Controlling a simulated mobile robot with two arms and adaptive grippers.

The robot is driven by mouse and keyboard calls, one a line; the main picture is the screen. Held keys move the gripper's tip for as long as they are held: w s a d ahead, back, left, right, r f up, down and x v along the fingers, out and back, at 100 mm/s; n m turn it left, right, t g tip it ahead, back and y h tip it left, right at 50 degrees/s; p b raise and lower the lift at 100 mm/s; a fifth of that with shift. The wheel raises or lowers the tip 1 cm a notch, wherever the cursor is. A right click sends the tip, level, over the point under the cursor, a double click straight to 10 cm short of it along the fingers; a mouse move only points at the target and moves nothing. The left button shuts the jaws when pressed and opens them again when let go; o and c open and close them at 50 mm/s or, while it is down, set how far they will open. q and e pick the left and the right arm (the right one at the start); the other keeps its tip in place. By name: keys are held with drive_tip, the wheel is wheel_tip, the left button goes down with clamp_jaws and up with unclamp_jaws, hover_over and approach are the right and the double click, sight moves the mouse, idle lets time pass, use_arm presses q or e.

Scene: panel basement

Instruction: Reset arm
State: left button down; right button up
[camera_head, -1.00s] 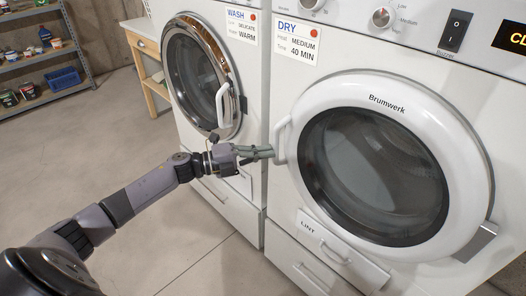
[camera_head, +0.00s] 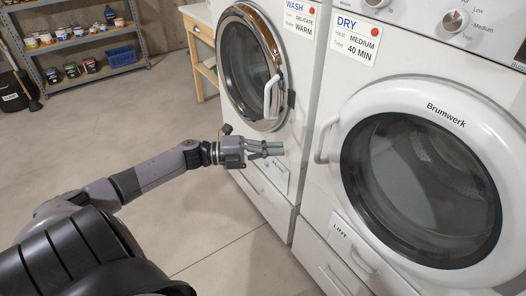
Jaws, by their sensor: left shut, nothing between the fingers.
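My left arm reaches in from the lower left. My left gripper (camera_head: 268,149) is shut and empty, its fingers pointing right. In the picture it lies in front of the lower part of the washer (camera_head: 309,85), below the washer's round door (camera_head: 249,66). It is left of the white handle of the dryer door (camera_head: 324,140) and apart from it. The dryer (camera_head: 340,97) stands on the right with its round door (camera_head: 437,190) closed. My right gripper does not show.
A metal shelf (camera_head: 92,78) with jars, a blue basket (camera_head: 121,55) and small tubs stands at the back left. A wooden table (camera_head: 205,38) stands beside the washer. A black bin (camera_head: 14,92) is at the far left. The concrete floor in between is clear.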

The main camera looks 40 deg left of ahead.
use_arm(q)
drive_tip(key=s+a+f+n+t+y+p, duration=0.1)
drive_tip(key=s+a+f+n+y, duration=0.1)
drive_tip(key=a+f+n+y, duration=0.5)
drive_tip(key=s+a+f+n+t+y+p, duration=0.15)
drive_tip(key=f+n, duration=0.25)
drive_tip(key=f, duration=0.7)
drive_tip(key=s+f+n+g+y, duration=0.2)
drive_tip(key=s+f+n, duration=0.15)
drive_tip(key=f, duration=0.45)
drive_tip(key=s+f+n+g+y, duration=0.1)
drive_tip(key=s+f+n+y, duration=0.3)
drive_tip(key=f, duration=0.5)
drive_tip(key=s+d+f+n+g+p, duration=0.25)
drive_tip(key=s+d+f+g, duration=0.35)
drive_tip(key=s+f, duration=0.7)
drive_tip(key=s+d+f+n+g, duration=0.1)
drive_tip(key=s+d+f+g, duration=0.1)
drive_tip(key=s+d, duration=0.5)
drive_tip(key=s+d+f+n+g+h, duration=0.1)
drive_tip(key=s+d+f+n+g, duration=0.1)
drive_tip(key=s+d, duration=0.6)
drive_tip(key=s+f+g, duration=0.1)
drive_tip(key=s+f, duration=0.1)
drive_tip(key=s, duration=0.2)
drive_tip(key=shift+s+f+n, duration=0.2)
drive_tip(key=shift+s+n, duration=0.05)
drive_tip(key=shift+n, duration=0.05)
drive_tip(key=shift+h, duration=0.25)
